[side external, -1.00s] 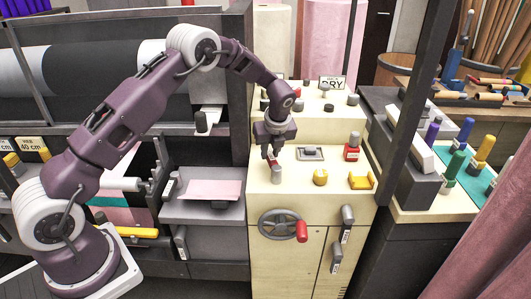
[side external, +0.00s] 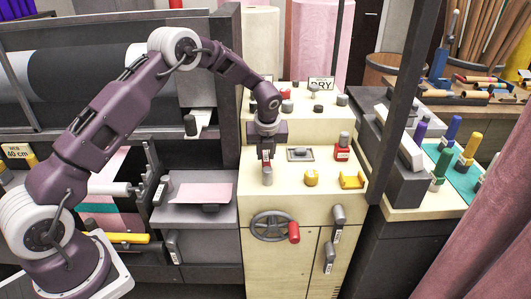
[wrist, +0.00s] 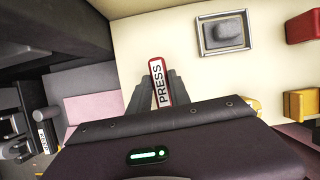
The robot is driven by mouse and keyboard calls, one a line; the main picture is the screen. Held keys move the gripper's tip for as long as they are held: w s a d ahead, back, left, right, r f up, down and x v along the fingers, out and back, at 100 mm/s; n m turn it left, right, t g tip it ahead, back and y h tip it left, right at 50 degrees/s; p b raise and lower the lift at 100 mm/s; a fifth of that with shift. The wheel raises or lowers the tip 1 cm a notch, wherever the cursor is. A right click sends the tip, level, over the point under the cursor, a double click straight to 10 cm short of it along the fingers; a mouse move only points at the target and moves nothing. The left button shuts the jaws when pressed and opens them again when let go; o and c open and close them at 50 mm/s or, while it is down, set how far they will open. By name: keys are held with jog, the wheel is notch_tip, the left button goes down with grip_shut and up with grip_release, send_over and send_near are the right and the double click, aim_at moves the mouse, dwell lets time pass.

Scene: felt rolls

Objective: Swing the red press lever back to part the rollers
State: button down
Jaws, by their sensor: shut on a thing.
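The red press lever (side external: 266,157), with a white PRESS label, is on the top of the cream cabinet in the side view. In the wrist view its red-edged PRESS plate (wrist: 156,64) stands between my two dark fingers. My gripper (wrist: 160,80) is shut on the lever, pointing down at it; it also shows in the side view (side external: 266,149). A grey cylindrical knob (side external: 267,176) is just in front of the lever. The lower part of the lever is hidden by my gripper. The rollers that it moves cannot be made out.
A grey square switch plate (side external: 300,154), a red block with a grey knob (side external: 342,153), a yellow knob (side external: 311,178) and a yellow bracket (side external: 352,180) share the cabinet top. A handwheel (side external: 271,226) is on its front. A dark post (side external: 399,100) rises at the right.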

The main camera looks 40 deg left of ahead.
aim_at(266, 161)
jog(key=c, duration=1.2)
grip_release()
jog(key=v, duration=0.7)
jog(key=shift+r, duration=0.1)
jog(key=s+d+r+n+t+h, duration=0.1)
jog(key=s+d+r+n, duration=0.2)
jog(key=s+r+n, duration=0.55)
jog(key=s+d+r+n, duration=0.2)
jog(key=s+r+n, duration=0.4)
jog(key=s+r, duration=0.45)
jog(key=s+d+f+n+h, duration=0.1)
jog(key=s+d+n, duration=0.1)
jog(key=s+n, duration=0.4)
jog(key=s+d+f+n+t+h, duration=0.1)
jog(key=s+n, duration=0.5)
jog(key=s, duration=0.7)
jog(key=shift+s+d+f+t, duration=0.25)
jog(key=shift+d+t, duration=0.05)
jog(key=shift+d, duration=0.5)
